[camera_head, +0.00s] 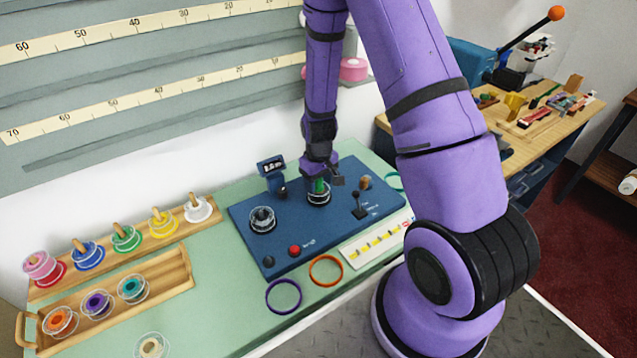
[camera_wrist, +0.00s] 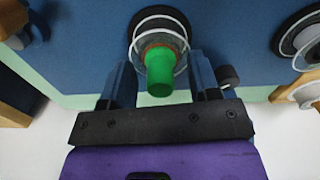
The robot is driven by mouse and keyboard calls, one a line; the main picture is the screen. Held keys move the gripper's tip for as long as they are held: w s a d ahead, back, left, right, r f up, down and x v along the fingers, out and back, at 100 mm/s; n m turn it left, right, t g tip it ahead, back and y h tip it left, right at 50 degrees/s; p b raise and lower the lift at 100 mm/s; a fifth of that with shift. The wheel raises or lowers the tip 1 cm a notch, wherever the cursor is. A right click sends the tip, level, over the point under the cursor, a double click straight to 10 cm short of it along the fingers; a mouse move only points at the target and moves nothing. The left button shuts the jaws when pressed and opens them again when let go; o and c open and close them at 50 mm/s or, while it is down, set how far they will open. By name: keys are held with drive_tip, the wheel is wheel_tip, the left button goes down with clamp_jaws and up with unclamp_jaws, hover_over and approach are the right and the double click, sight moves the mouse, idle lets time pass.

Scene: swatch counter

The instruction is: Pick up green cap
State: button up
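The green cap (camera_head: 319,186) stands at a round, clear-walled holder (camera_head: 319,199) on the blue panel. In the wrist view the green cap (camera_wrist: 160,72) is a short bright green cylinder with a brownish ring at its far end, inside the holder's pale rings (camera_wrist: 158,22). My gripper (camera_head: 323,172) is right above the cap and partly covers it in the head view. In the wrist view the fingers of my gripper (camera_wrist: 160,66) are spread on either side of the cap, with a visible gap on both sides. The gripper is open and holds nothing.
The blue panel (camera_head: 240,212) also carries a second round holder (camera_head: 262,219), a red button (camera_head: 295,250), a lever (camera_head: 358,205) and a small display (camera_head: 271,166). Purple (camera_head: 284,297) and orange (camera_head: 326,270) rings lie in front. A wooden rack (camera_head: 180,225) of coloured spools stands left.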

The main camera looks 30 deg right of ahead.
clamp_jaws()
